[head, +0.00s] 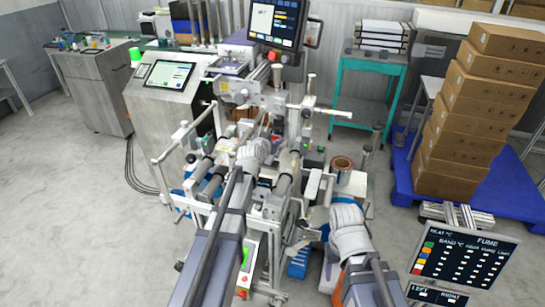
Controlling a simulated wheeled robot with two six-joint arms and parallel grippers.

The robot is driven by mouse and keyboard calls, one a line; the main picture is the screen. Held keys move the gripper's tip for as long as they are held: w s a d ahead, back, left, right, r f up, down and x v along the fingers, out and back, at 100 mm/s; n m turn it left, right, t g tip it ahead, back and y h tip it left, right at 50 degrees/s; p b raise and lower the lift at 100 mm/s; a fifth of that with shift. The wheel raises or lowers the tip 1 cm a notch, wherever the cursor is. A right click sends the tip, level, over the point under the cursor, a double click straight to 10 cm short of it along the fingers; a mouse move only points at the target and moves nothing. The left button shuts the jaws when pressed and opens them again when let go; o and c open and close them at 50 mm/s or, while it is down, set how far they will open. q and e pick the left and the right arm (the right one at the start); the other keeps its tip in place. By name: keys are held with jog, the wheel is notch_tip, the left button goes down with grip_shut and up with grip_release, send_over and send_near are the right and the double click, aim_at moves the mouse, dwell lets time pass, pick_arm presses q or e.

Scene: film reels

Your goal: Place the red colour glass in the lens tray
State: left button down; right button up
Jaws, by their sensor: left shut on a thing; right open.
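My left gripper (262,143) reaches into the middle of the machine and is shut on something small. A small red patch (275,138) shows just beyond its fingertips and looks like the red colour glass, mostly hidden by the gripper. My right gripper (346,207) is open, lower and to the right, in front of the machine's right side. I cannot make out the lens tray among the machine parts. The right gripper's fingertips are small and hard to see in detail.
The machine (230,180) has rollers and bars around both grippers. A monitor (277,23) stands above it. A teal cart (370,62) is behind it, and stacked cartons (462,120) stand on a blue pallet (402,175) at right. The floor at left is clear.

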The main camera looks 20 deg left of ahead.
pick_arm(q)
jog(key=shift+f+b, duration=2.2)
jog(key=shift+f, duration=0.2)
jog(key=shift+c, duration=1.5)
grip_release()
jog(key=shift+r, duration=0.1)
jog(key=shift+r, duration=0.15)
jog(key=shift+s+r, duration=0.15)
jog(key=shift+s, duration=0.15)
jog(key=p+v, duration=0.2)
jog(key=v, duration=0.5)
jog(key=shift+p, duration=0.4)
